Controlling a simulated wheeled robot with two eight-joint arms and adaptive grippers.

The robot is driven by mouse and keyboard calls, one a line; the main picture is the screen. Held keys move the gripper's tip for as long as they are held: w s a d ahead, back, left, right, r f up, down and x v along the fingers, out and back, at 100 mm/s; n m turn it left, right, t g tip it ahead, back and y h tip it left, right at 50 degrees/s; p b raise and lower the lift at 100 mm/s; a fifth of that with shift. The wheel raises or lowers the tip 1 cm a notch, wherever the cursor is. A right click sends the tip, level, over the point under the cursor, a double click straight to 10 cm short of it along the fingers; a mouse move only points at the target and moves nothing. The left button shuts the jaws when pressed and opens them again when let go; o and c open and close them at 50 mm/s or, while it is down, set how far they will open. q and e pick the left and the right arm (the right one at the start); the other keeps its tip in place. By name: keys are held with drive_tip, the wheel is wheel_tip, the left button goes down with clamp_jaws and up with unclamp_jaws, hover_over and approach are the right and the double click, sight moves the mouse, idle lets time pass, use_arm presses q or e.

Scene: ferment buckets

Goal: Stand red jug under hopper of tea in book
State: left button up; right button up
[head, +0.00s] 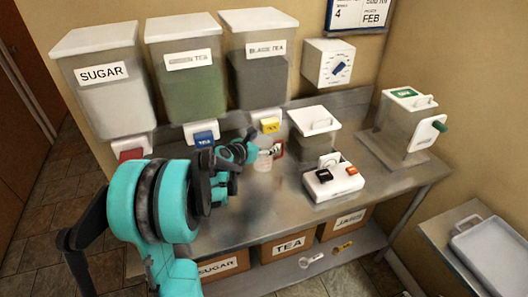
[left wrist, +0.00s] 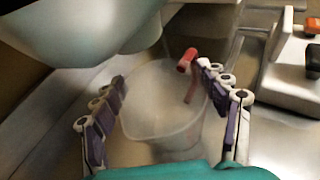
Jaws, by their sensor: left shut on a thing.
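The red jug (head: 263,163) is a clear cup with a red handle, in front of and below the black tea hopper (head: 259,75) with its yellow-marked outlet (head: 270,125). My left gripper (head: 256,152) is shut on the jug. In the left wrist view the jug (left wrist: 160,112) sits upright between the two fingers, its red handle (left wrist: 188,62) by the right finger. I cannot tell whether its base touches the counter. Left of the black tea hopper hang a hopper with green contents (head: 187,95) and a sugar hopper (head: 105,100). My right gripper is not in view.
A white scale-like device (head: 335,186) stands on the steel counter (head: 390,185) right of the jug. Behind it is a lidded bin (head: 312,145); a dispenser (head: 405,120) stands further right. Labelled boxes (head: 288,248) sit on the shelf below. No book is seen.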

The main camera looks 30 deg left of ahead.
use_arm(q)
drive_tip(key=shift+f+b, duration=0.75)
drive_tip(key=shift+f, duration=0.9)
drive_tip(key=shift+f, duration=0.15)
drive_tip(key=o, duration=1.3)
drive_tip(key=shift+o, duration=0.2)
